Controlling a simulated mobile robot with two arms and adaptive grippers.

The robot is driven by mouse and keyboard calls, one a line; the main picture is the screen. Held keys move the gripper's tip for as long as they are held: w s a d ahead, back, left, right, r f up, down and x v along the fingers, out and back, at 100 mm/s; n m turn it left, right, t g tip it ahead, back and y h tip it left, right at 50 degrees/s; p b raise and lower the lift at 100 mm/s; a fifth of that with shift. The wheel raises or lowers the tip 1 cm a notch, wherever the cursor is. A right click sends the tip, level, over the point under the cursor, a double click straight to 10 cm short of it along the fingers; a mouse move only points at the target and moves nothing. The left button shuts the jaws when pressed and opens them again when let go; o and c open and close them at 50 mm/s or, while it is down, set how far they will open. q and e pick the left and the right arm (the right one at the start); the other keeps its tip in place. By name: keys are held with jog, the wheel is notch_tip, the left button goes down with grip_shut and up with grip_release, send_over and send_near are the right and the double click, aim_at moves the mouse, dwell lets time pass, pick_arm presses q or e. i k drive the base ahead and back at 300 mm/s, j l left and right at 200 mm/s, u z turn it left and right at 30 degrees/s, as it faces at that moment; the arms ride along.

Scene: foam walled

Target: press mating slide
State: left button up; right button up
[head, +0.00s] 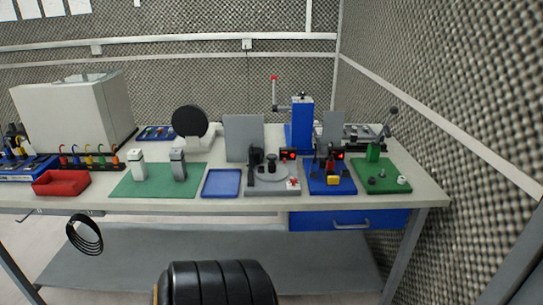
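Several small fixtures stand on the workbench in the head view, and I cannot tell which part is the mating slide. A blue-based fixture (318,187) carries dark upright parts and a yellow block (334,180) at its front. To its left, a grey fixture (259,188) has a round plate, black knobs and a red part at its front right corner. To its right, a green plate (399,187) holds a green block (373,153), small grey and white knobs and a dark lever (390,122).
A blue tray (222,184) and a green mat (128,188) with two small stands lie left of the fixtures. A blue press-like column (301,124) stands behind. A red bin (61,183) and a large beige box (77,114) are at left. A foam wall closes the right.

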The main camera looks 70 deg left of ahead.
aim_at(330, 178)
jog(key=l+u, duration=0.1)
jog(key=u, duration=1.8)
jog(key=k+j, duration=0.05)
